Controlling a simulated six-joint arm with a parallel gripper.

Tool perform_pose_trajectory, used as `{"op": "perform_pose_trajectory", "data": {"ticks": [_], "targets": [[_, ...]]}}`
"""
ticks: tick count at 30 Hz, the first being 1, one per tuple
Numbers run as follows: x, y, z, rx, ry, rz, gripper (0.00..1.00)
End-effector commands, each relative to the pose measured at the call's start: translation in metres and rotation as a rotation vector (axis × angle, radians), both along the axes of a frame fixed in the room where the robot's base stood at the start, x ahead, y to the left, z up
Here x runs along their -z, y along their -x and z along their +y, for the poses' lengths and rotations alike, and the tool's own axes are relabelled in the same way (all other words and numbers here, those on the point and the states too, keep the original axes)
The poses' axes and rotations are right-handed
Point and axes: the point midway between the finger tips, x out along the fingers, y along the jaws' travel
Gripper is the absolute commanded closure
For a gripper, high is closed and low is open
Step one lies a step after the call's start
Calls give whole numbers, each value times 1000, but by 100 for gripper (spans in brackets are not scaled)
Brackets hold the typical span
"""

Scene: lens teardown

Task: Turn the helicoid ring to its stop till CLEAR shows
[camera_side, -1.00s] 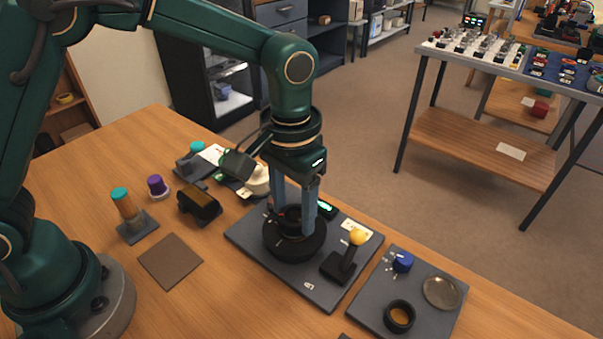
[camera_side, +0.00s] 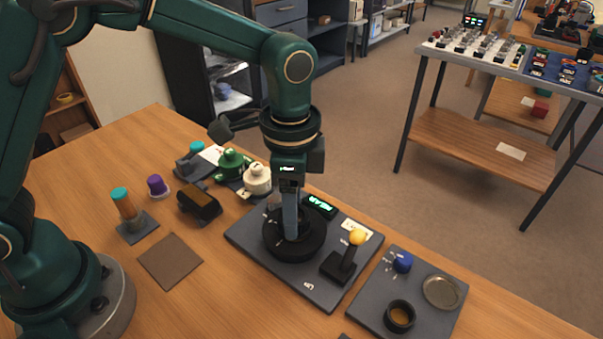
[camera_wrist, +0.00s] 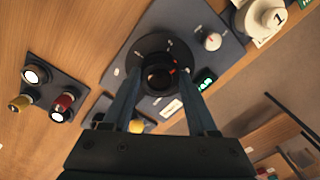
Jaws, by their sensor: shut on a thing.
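The black helicoid ring (camera_side: 272,243) sits on a grey base plate (camera_side: 318,295) on the wooden table. It also shows in the wrist view (camera_wrist: 148,46), with a red mark near its bore. My gripper (camera_side: 291,232) points straight down over the ring, fingers seen edge-on. In the wrist view my gripper (camera_wrist: 158,82) has one finger on each side of the black central part, shut on it. The small display (camera_side: 320,206) behind the ring glows with green lettering, tilted and too small to read surely; it also shows in the wrist view (camera_wrist: 206,83).
A lever with a yellow knob (camera_side: 357,237) stands close right of the ring. Right of it, another plate carries a blue knob (camera_side: 402,261) and a round glass (camera_side: 441,291). White (camera_side: 257,180) and green (camera_side: 231,163) pieces stand behind. A brown mat (camera_side: 170,261) lies empty at left.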

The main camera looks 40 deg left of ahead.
Motion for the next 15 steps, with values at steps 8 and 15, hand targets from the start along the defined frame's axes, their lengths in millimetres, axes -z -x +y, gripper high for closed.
{"op": "perform_pose_trajectory", "data": {"ticks": [8,15], "targets": [[0,0,0,108,1,-1,97],[0,0,0,138,1,-1,97]]}}
